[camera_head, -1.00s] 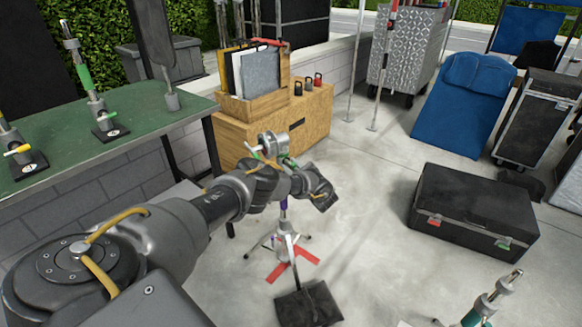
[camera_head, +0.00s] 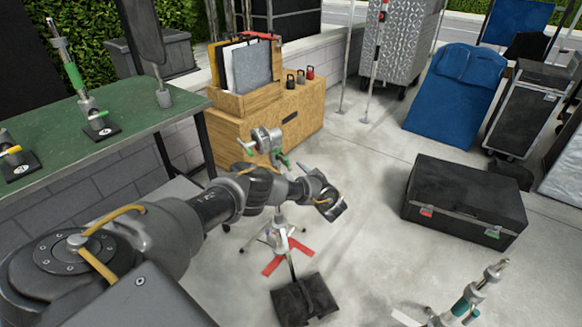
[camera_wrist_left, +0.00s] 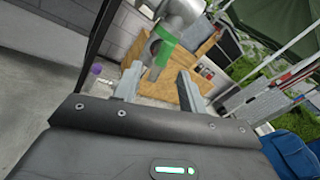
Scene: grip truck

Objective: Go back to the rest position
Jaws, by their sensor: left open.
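My left gripper (camera_head: 330,208) is at the end of my left arm, which comes in from the left in the head view. It is over the floor, in front of the wooden cabinet. In the left wrist view its two fingers (camera_wrist_left: 158,85) stand apart with nothing held between them. A metal stand head with green tape (camera_head: 267,142) shows behind my arm. It also shows beyond the fingers in the left wrist view (camera_wrist_left: 164,53); I cannot tell the exact gap. My right gripper is in neither view.
A wooden cabinet (camera_head: 228,132) stands behind the stand. A green-topped table (camera_head: 50,145) is at the left. A black case (camera_head: 465,198) lies on the floor at right. A black sandbag (camera_head: 305,299) lies by red floor tape (camera_head: 274,264). Another stand (camera_head: 472,300) is at lower right.

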